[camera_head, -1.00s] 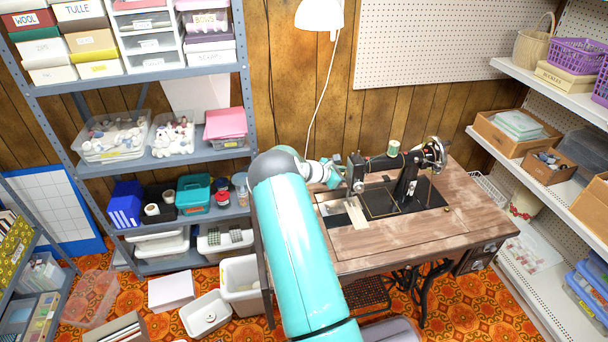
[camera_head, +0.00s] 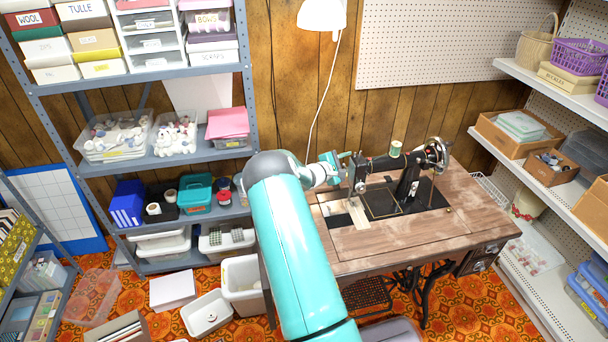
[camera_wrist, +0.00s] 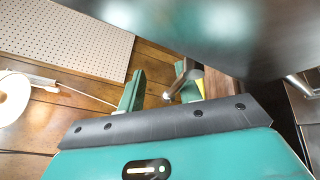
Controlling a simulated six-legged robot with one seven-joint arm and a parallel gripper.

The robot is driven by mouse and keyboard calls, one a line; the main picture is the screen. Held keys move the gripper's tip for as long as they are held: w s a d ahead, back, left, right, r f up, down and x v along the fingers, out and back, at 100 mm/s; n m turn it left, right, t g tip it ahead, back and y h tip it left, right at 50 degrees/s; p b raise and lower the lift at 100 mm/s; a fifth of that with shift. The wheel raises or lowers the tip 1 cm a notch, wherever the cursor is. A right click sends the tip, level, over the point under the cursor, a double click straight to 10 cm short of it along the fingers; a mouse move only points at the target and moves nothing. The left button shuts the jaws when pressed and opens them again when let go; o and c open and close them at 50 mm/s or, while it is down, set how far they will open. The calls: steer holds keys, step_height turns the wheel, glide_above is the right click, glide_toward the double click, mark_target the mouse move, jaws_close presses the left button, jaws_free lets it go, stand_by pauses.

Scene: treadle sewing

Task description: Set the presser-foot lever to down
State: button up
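The black sewing machine (camera_head: 408,180) stands on the wooden table, its needle end at the left. In the head view my gripper (camera_head: 339,160) is beside that end, at its upper left. In the wrist view the two green fingers of my gripper (camera_wrist: 160,70) are apart. A short metal piece with a rounded end, seemingly the presser-foot lever (camera_wrist: 176,86), shows between them, closer to the right finger. I cannot tell whether it touches that finger. The lever is too small to make out in the head view.
The treadle table (camera_head: 420,240) has bare wood in front of the machine. A green thread spool (camera_head: 395,149) stands on top of the machine. A white lamp (camera_head: 322,14) hangs above. A grey shelf rack (camera_head: 150,78) stands left, white shelves (camera_head: 550,92) right.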

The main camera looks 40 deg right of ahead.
steer(key=a+r+m+h, duration=0.2)
steer(key=a+m, duration=0.1)
steer(key=a, duration=1.1)
steer(key=s+a+r+m+g+y, duration=0.1)
steer(key=s+a+r+m+y, duration=0.4)
steer(key=a+r, duration=0.6)
steer(key=shift+s+a+r+g+y, duration=0.4)
steer(key=shift+s+a+y, duration=0.4)
steer(key=shift+a+y, duration=0.35)
